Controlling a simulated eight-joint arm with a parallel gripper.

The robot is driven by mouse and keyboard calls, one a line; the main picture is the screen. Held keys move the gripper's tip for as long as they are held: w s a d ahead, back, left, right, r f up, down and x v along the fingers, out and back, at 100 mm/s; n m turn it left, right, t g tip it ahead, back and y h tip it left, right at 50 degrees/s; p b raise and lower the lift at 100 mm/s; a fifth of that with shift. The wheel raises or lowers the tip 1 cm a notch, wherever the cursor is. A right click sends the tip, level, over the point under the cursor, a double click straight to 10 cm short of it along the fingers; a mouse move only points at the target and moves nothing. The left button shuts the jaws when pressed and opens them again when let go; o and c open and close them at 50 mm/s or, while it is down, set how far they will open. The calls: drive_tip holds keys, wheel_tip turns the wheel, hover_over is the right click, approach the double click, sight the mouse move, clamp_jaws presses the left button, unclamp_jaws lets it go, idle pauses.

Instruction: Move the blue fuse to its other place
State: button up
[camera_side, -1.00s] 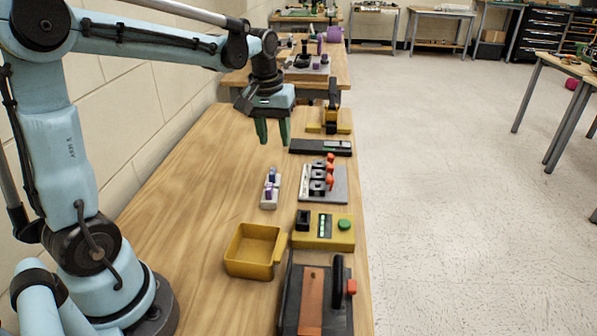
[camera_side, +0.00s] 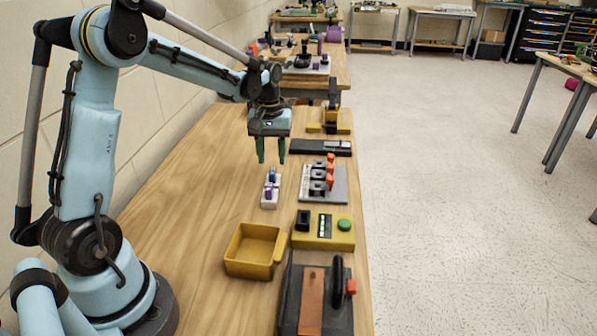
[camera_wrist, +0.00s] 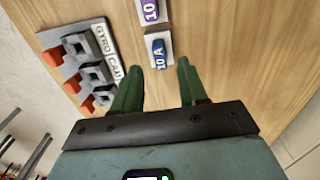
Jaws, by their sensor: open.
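A purple fuse (camera_side: 268,192) stands in the near part. In the wrist view, the blue fuse (camera_wrist: 158,53) has a "10 A" label and lies just beyond my fingertips, roughly between them. The purple fuse (camera_wrist: 149,10) is farther off at the top edge. My gripper (camera_side: 271,159) is open and empty, pointing down above the blue fuse and apart from it. Its two green fingers also show in the wrist view (camera_wrist: 159,68).
A grey panel (camera_side: 336,192) with red levers and dark sockets is right of the holder. A yellow tray (camera_side: 236,266) and a yellow box (camera_side: 344,237) with a green button are nearer. A dark bar (camera_side: 306,147) lies behind. The bench left of the holder is clear.

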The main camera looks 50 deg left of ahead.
sight(272, 171)
drive_tip(key=shift+f, duration=2.35)
clamp_jaws()
